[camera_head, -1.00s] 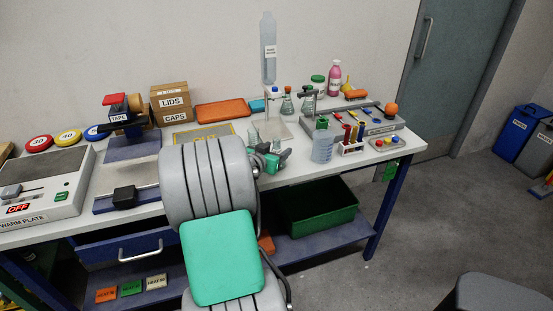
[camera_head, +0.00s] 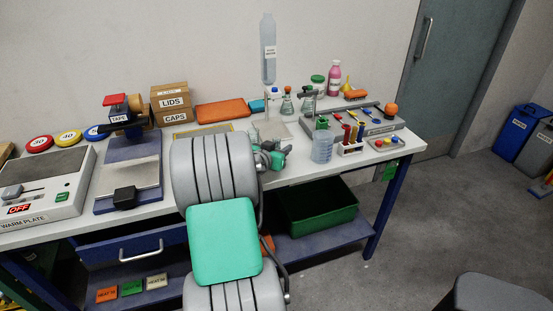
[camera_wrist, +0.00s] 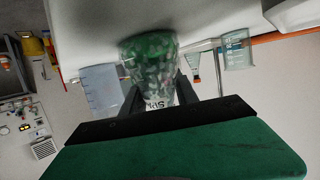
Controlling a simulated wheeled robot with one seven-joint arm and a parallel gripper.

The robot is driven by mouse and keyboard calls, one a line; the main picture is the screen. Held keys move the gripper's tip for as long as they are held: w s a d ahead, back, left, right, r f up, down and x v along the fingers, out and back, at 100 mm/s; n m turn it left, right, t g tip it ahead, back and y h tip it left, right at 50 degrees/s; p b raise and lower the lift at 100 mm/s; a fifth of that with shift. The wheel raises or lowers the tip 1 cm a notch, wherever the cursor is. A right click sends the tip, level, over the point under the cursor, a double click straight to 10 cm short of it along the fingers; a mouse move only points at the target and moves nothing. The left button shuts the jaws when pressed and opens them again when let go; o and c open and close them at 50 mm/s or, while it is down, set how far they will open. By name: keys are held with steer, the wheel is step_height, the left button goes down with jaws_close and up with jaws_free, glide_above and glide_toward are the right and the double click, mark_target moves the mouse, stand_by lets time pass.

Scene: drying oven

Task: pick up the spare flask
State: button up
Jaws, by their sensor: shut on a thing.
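The spare flask (camera_wrist: 150,62) fills the middle of the wrist view. It is glassy with a mottled green look, and a white label with dark letters is partly visible at its near end. My gripper (camera_wrist: 158,92) is shut on it, with one dark finger on each side. In the head view my gripper (camera_head: 268,156) is over the bench, right of my large grey arm link. Clear glass shows just behind it, but the arm hides much of this spot, and I cannot tell whether the flask touches the bench.
A blue-tinted beaker (camera_head: 322,147) and a rack of coloured tubes (camera_head: 350,148) stand close to the right of my gripper. Stoppered flasks (camera_head: 287,105) stand behind. An orange tray (camera_head: 222,110) and a box (camera_head: 172,103) are at the back left.

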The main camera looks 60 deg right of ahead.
jaws_close()
steer(key=shift+r, duration=0.1)
steer(key=shift+r, duration=0.65)
steer(key=a+r, duration=0.1)
steer(key=r, duration=0.1)
steer(key=a+r, duration=0.2)
steer(key=s+a+r, duration=0.1)
steer(key=r, duration=0.2)
steer(key=shift+a+b, duration=0.15)
steer(key=shift+b, duration=0.15)
steer(key=s+a+r+p, duration=0.1)
steer(key=s+a+r, duration=0.1)
steer(key=a+r, duration=0.6)
steer(key=shift+s+a+r, duration=0.25)
steer(key=shift+a+r, duration=0.05)
steer(key=shift+a, duration=0.35)
